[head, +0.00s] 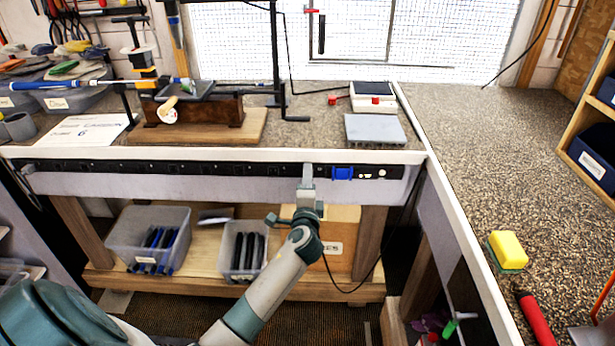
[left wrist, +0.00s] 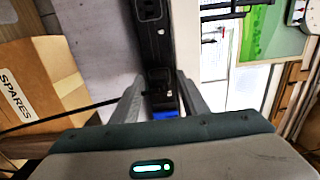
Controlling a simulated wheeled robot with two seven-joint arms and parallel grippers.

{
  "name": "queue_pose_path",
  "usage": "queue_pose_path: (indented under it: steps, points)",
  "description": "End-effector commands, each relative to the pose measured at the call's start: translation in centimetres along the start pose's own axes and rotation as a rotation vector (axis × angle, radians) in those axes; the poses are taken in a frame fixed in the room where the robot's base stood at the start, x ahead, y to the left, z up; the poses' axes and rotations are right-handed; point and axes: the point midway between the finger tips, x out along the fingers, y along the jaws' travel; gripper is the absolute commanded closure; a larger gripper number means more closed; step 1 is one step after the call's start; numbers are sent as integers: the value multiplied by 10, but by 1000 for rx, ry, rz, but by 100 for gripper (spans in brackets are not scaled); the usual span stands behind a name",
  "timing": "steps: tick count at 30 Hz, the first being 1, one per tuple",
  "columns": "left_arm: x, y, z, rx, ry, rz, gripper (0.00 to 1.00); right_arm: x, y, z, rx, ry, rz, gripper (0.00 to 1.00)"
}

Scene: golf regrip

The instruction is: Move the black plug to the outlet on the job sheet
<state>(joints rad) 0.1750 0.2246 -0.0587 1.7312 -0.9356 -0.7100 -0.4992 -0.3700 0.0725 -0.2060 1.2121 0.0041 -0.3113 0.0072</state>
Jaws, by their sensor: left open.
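The black power strip (head: 120,166) runs along the front edge of the bench. The black plug (left wrist: 160,76) sits at the strip in the left wrist view, with its black cord running off to the left. My left gripper (head: 308,172) is in front of the strip, just left of a blue piece (head: 342,173) on it; it hides the plug in the head view. In the left wrist view the gripper (left wrist: 163,92) is open, its fingers on either side of the plug; contact cannot be told. The white job sheet (head: 85,131) lies on the bench at left, showing a 6.
A wooden stand (head: 205,120) holds a club above the bench. A grey box (head: 375,130) stands right of it. Below are bins (head: 150,225) and a SPARES carton (head: 345,235), with a black cord hanging by it. A yellow sponge (head: 507,248) lies on the right bench.

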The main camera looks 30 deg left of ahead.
Motion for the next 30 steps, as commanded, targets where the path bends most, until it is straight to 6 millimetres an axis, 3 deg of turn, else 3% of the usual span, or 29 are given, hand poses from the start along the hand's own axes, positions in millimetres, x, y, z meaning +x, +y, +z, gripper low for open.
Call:
queue_pose_path:
  steps: [7,12,13,30]
  points:
    - [0,0,0,0,0,0,59,-1,0,0,0,0,1,100]
    - [0,0,0,0,0,0,98,-1,1,-1,1,0,1,100]
    - [0,0,0,0,0,0,100,-1,1,-1,1,0,1,100]
    - [-11,0,0,-1,1,1,100,-4,1,-2,1,1,1,100]
